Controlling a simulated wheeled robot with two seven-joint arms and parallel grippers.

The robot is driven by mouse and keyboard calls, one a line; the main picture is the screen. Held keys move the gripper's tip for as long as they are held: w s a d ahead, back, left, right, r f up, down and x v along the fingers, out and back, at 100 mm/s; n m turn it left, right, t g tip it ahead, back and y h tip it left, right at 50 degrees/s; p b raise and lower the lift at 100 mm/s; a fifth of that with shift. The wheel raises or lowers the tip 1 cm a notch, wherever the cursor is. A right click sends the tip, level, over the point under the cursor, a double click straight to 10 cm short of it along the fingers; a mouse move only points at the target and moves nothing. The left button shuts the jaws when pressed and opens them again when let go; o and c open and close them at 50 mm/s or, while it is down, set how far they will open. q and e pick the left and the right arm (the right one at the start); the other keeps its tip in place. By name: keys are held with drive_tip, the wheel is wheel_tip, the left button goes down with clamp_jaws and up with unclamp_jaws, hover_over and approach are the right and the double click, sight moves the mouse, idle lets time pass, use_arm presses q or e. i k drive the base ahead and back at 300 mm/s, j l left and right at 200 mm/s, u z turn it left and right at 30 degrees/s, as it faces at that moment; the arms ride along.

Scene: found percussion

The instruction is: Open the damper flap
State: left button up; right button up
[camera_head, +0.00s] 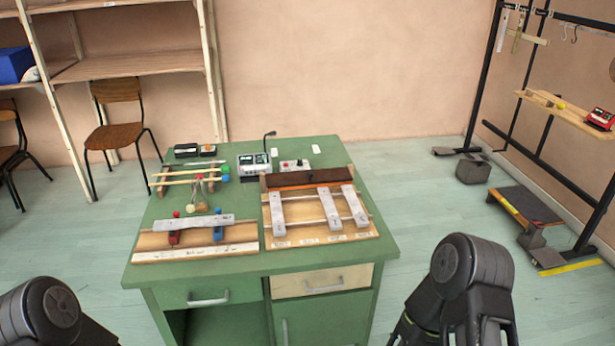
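A wooden bar instrument (330,237) stands on the right half of the green table, with several grey metal bars across it. A dark brown flap (308,178) with an orange strip along its front edge lies along the back of this instrument, above the far ends of the bars. It looks like the damper flap; its exact tilt is hard to tell. Black links of my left arm show at the bottom left and of my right arm at the bottom right, both apart from the table. Neither gripper's fingertips can be seen.
The green table (375,250) also holds a smaller bar board (195,252) on the left, mallets on a rack (185,180), and a grey meter box (252,165) behind. A rack (540,97) stands at the right.

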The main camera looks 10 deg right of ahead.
sight(314, 178)
drive_tip(key=i+l, duration=0.1)
drive_tip(key=l, duration=0.25)
drive_tip(key=i+l, duration=0.15)
drive_tip(key=l, duration=0.2)
drive_tip(key=i+l, duration=0.1)
drive_tip(key=l, duration=0.3)
drive_tip(key=i+l+z, duration=0.1)
drive_tip(key=l, duration=0.25)
